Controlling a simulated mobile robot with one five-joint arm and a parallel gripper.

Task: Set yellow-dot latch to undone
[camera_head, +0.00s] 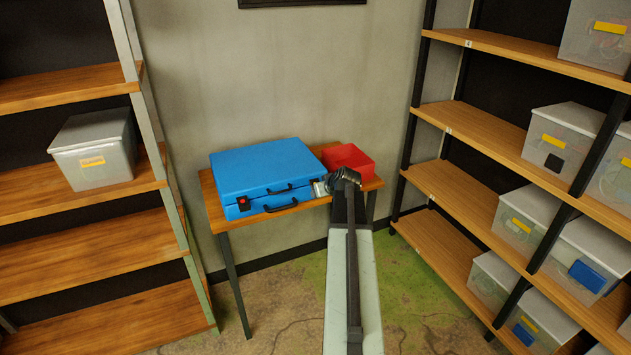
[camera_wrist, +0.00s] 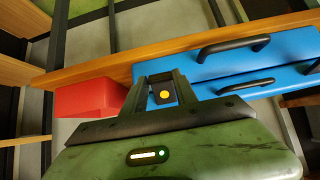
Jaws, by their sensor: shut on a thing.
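A closed blue case (camera_head: 265,168) lies on a small wooden table, with its lid down and two black handles on its front. The yellow-dot latch (camera_wrist: 162,94) is a dark block on the case front, seen between my fingers in the wrist view. My gripper (camera_wrist: 162,90) is shut on this latch, one finger on each side of it. In the head view my gripper (camera_head: 324,187) is at the case's front right corner and hides the latch. A second, dark latch with a red mark (camera_head: 243,203) is at the front left. I cannot tell how far the yellow-dot latch is turned.
An open red bin (camera_head: 348,161) stands on the table right of the case; it also shows in the wrist view (camera_wrist: 90,97). The wooden table (camera_head: 209,190) stands against the wall. Shelves with lidded plastic boxes (camera_head: 564,140) flank it on both sides.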

